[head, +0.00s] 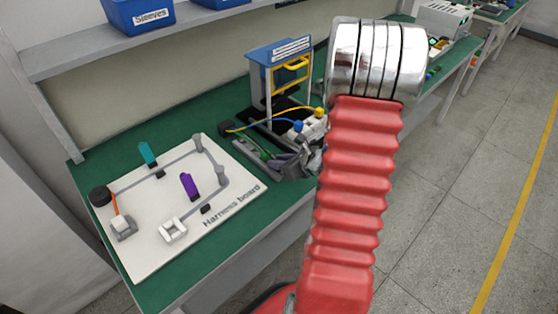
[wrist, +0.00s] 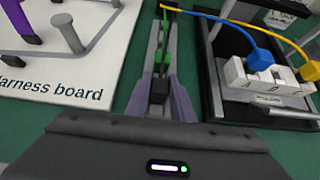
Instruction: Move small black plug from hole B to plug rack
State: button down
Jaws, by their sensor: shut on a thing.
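My gripper (wrist: 161,88) is shut on the small black plug (wrist: 160,92), which shows dark between its two purple-grey fingers. It holds the plug at the near end of a long grey channel, seemingly the plug rack (wrist: 152,52); I cannot tell whether the plug touches it. The white hole block (wrist: 268,90) is to the right, with a blue plug (wrist: 259,58) and a yellow plug (wrist: 310,71).
The white harness board (head: 150,235) with posts, a teal clip (head: 148,153) and a purple clip (head: 189,186) lies left. A blue-topped stand (head: 278,52) rises behind the rack. Blue and yellow cables arch from a dark connector (wrist: 170,7) to the block.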

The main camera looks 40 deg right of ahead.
jog(key=shift+f, duration=0.25)
dwell(0.3)
jog(key=c, duration=1.5)
grip_release()
jog(key=shift+o, duration=0.2)
jog(key=v, duration=1.3)
jog(key=shift+s+r, duration=0.2)
jog(key=shift+s, duration=0.1)
